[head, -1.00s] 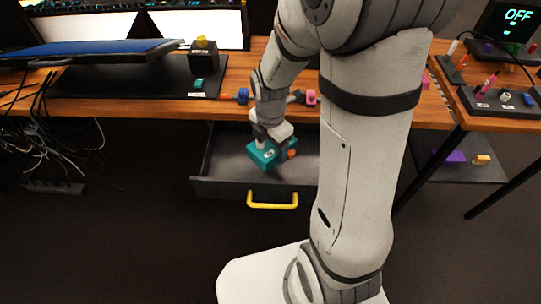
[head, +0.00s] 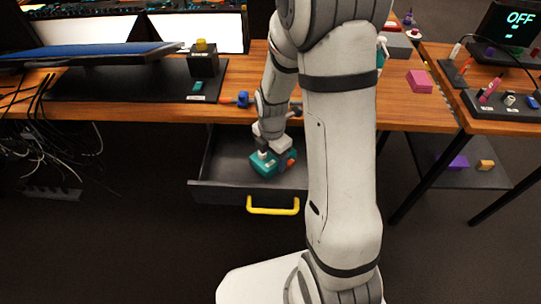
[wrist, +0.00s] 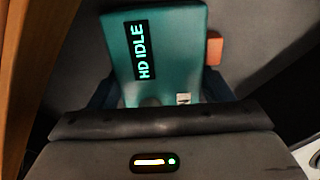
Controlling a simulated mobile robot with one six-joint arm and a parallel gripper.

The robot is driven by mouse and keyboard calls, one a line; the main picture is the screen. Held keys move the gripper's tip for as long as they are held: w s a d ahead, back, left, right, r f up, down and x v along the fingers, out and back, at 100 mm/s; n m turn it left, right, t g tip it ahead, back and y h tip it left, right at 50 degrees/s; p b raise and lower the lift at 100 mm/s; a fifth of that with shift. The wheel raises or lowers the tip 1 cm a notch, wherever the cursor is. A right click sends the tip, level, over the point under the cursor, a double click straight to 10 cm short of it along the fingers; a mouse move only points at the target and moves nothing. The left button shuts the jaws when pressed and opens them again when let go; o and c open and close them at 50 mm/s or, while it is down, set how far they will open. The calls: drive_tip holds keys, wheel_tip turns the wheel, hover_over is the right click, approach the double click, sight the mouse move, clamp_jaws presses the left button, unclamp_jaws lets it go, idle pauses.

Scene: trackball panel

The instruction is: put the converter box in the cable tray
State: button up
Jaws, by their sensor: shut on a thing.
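The converter box is a teal box (head: 268,164) with a dark strip. In the wrist view the box (wrist: 175,50) fills the top middle, and its strip reads "HD IDLE". My gripper (head: 271,152) is shut on the box, with a dark finger at each side of its near end in the wrist view. The box is over or in an open dark drawer (head: 225,170) under the desk. I cannot tell whether it touches the drawer floor. I cannot tell for sure which thing is the cable tray.
An orange block (wrist: 214,48) lies close beside the box. The drawer has a yellow handle (head: 273,206). Loose cables (head: 38,150) hang at left. A low shelf (head: 465,182) at right holds purple and orange blocks. A pink block (head: 420,82) stands on the desk.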

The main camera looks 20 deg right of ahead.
sight(271, 155)
drive_tip(key=shift+f, duration=0.2)
drive_tip(key=o, duration=1)
drive_tip(key=shift+o, duration=0.2)
wheel_tip(271, 155, up, 12)
drive_tip(key=p, duration=0.3)
drive_tip(key=s+r+m+t, duration=0.1)
drive_tip(key=s+r+m, duration=0.4)
drive_tip(key=m, duration=0.6)
drive_tip(key=s+r+m, duration=0.5)
drive_tip(key=s+m, duration=0.4)
drive_tip(key=m, duration=0.3)
drive_tip(key=shift+s+d+t, duration=0.25)
drive_tip(key=shift+s+t, duration=0.1)
drive_tip(key=shift+t, duration=0.05)
